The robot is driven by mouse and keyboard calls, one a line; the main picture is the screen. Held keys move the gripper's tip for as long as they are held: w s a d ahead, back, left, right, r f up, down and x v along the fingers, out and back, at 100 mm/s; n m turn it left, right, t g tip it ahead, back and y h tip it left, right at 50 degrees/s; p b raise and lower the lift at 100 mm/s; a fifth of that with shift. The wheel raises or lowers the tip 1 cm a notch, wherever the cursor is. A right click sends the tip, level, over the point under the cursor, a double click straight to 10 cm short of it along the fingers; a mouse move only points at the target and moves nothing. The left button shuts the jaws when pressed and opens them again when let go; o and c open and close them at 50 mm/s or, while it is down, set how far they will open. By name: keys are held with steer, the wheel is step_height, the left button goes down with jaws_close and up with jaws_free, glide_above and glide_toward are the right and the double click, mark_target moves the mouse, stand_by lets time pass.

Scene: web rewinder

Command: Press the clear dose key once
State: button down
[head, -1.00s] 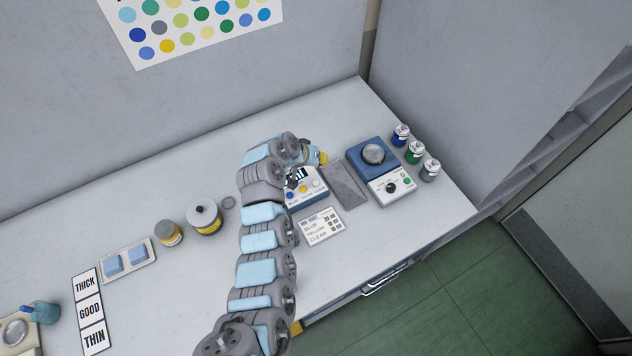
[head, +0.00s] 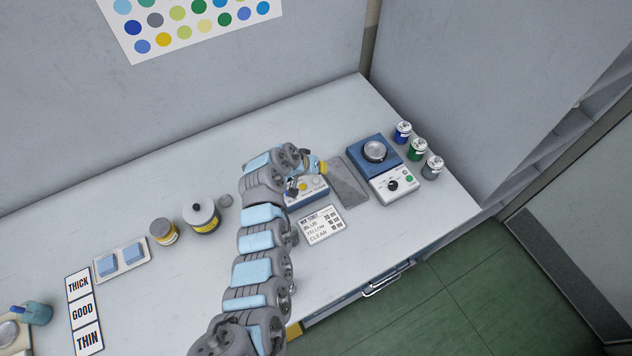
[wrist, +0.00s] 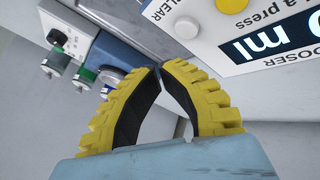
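The doser (head: 310,197) is a white and blue box on the bench, partly hidden by my arm in the head view. Its clear key (head: 318,181) is a pale round button at the right of the yellow key (head: 304,186). The clear key also shows in the wrist view (wrist: 187,27), beside the printed word CLEAR, with the display reading "0 ml" in part. My gripper (wrist: 160,68) has yellow ribbed fingers with their tips together and nothing visible between them. It also shows in the head view (head: 321,167), just behind the doser. The tips appear apart from the key.
A grey plate (head: 349,182) lies right of the doser, then a blue scale (head: 373,151) with a knobbed panel. Several small jars (head: 417,150) stand at the far right. A printed ticket (head: 322,226) lies in front. Cans (head: 202,217) stand left on the bench.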

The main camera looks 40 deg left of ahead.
mark_target(319, 180)
steer(key=shift+f+b, duration=0.55)
steer(key=shift+f, duration=0.55)
steer(key=shift+f, duration=0.1)
stand_by(0.5)
steer(key=shift+f+b, duration=0.3)
steer(key=shift+b, duration=0.2)
steer(key=shift+f+b, duration=0.4)
stand_by(0.6)
steer(key=shift+r, duration=0.15)
stand_by(0.3)
steer(key=shift+r+p, duration=0.35)
steer(key=shift+r, duration=0.3)
steer(key=shift+r+p, duration=1.1)
steer(key=shift+r, duration=1.45)
